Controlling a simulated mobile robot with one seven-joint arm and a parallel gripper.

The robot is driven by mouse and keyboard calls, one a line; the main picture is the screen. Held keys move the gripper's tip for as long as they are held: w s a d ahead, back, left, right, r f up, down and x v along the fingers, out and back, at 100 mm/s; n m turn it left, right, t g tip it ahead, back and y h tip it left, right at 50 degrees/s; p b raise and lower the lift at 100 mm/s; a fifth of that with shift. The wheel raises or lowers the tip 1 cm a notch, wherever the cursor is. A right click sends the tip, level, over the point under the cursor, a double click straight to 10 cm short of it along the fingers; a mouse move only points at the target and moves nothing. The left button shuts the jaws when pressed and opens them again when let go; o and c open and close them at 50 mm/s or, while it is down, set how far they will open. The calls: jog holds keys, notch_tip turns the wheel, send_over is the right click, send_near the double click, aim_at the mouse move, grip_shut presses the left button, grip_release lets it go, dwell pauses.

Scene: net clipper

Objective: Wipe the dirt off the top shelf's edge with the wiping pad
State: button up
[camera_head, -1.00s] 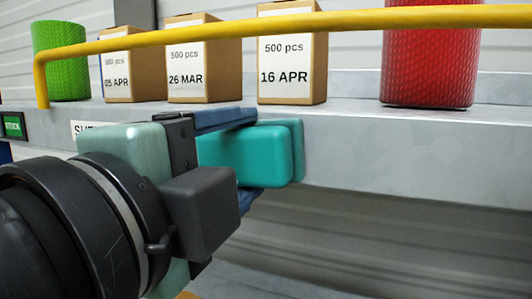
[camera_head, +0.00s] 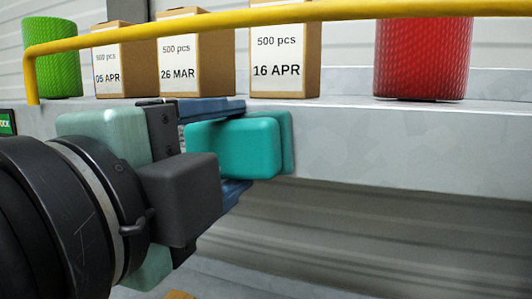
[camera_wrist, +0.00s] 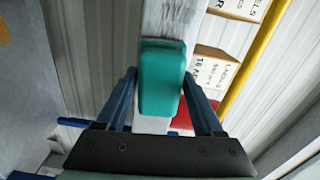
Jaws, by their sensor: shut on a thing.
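The wiping pad (camera_head: 240,147) is a teal block with a thinner layer on its far face. My gripper (camera_head: 215,145) is shut on it, with one blue finger above and one below. The pad's face is against or very close to the front edge of the top shelf (camera_head: 400,148), below the box marked 16 APR. The wrist view shows the pad (camera_wrist: 161,78) between the two blue fingers of my gripper (camera_wrist: 160,95), over the shelf edge (camera_wrist: 172,20). The visible edge right of the pad is pale grey with faint patches; I cannot tell whether they are dirt. My gripper hides the edge to the left.
A yellow rail (camera_head: 350,12) runs above the shelf's front. Behind it stand a green roll (camera_head: 52,60), boxes marked 05 APR (camera_head: 112,65), 26 MAR (camera_head: 195,60) and 16 APR (camera_head: 285,55), and a red roll (camera_head: 420,55). Open space lies below the shelf.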

jog(key=w+a+b, duration=0.1)
jog(key=w+a, duration=0.2)
jog(key=a, duration=0.7)
jog(key=shift+w, duration=0.4)
dwell(0.4)
jog(key=shift+s+a, duration=0.1)
